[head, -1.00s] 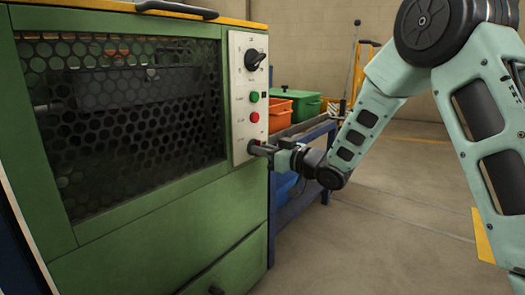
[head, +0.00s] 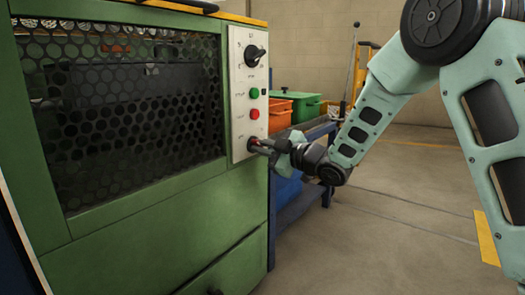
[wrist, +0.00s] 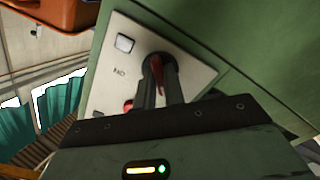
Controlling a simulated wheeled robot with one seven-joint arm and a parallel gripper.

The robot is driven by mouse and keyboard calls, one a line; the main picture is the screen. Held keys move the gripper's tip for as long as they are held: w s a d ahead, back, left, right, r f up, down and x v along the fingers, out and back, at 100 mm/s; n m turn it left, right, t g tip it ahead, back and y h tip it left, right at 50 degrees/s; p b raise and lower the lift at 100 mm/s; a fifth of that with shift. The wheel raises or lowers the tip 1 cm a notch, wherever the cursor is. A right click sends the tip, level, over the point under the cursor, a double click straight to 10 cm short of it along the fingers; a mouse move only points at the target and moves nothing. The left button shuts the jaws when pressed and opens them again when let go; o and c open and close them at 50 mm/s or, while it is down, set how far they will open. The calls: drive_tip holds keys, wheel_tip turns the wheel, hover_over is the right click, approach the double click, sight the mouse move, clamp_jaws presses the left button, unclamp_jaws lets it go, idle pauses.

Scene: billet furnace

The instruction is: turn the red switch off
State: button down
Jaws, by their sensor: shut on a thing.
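The red switch (wrist: 160,72) shows in the wrist view as a red lever between my two fingers, in front of a dark round base on the pale control panel (wrist: 190,65). A label beside it reads ON upside down. My gripper (wrist: 161,88) is shut on the switch. In the head view my gripper (head: 258,146) is at the bottom of the panel (head: 240,115), and its fingers mostly hide the switch. The lever's exact angle is hard to tell.
Above the switch on the panel are a red button (head: 254,114), a green button (head: 254,93) and a black rotary knob (head: 254,56). The green furnace (head: 150,215) fills the left. A blue bench with orange (head: 279,118) and green bins (head: 300,106) stands behind my arm.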

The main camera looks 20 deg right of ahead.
drive_tip(key=shift+f+n, duration=0.1)
drive_tip(key=shift+n, duration=0.2)
drive_tip(key=c, duration=1.5)
unclamp_jaws()
drive_tip(key=p+v, duration=0.5)
drive_tip(key=v, duration=1.2)
drive_tip(key=shift+s+d+p, duration=0.15)
drive_tip(key=shift+s+p, duration=0.05)
drive_tip(key=shift+p, duration=0.2)
